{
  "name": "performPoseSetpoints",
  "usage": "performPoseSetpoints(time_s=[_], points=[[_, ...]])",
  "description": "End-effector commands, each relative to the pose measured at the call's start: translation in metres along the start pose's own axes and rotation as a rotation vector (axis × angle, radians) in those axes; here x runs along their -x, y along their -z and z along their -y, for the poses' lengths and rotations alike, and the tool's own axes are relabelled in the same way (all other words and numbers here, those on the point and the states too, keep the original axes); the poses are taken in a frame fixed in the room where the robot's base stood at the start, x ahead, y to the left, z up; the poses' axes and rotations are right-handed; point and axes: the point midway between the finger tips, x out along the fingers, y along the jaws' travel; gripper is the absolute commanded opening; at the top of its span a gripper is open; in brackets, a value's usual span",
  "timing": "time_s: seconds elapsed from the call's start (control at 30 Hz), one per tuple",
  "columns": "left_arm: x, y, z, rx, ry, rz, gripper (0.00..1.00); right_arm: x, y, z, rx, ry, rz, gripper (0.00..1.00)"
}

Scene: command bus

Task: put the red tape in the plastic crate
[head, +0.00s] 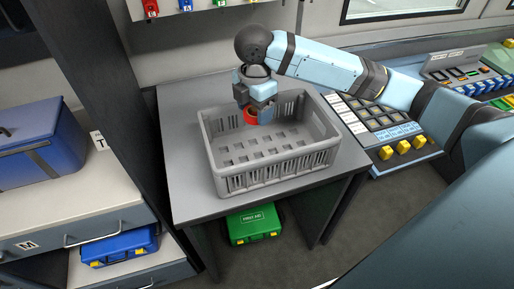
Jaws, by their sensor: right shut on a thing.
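The red tape (249,117) is a small red ring between the fingers of my right gripper (254,113). The gripper is shut on it and partly hides it. The gripper points down over the back part of the grey plastic crate (274,183). The tape shows in front of the crate's back wall; I cannot tell its exact height over the crate floor. The crate stands on a grey table and its visible floor is empty. My left gripper is not in view.
The grey table (186,187) has bare room left of the crate. A blue box (38,150) stands on the cabinet at left, past a dark upright panel. A green first aid case (253,224) lies below the table. A button console (385,125) is at right.

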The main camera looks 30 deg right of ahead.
Motion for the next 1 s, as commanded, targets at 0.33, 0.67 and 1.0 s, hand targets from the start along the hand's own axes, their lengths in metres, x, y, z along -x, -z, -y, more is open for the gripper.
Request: performPoseSetpoints(time_s=[0.33,0.67,1.0], points=[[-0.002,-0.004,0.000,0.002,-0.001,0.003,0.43,-0.088,0.000,0.000,-0.002,0.002,0.000,0.40],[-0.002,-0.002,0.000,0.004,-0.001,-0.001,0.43,-0.118,0.000,0.000,-0.002,0.001,0.000,0.40],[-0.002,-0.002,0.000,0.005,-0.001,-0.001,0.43,-0.148,0.000,0.000,-0.001,-0.002,0.001,0.40]])
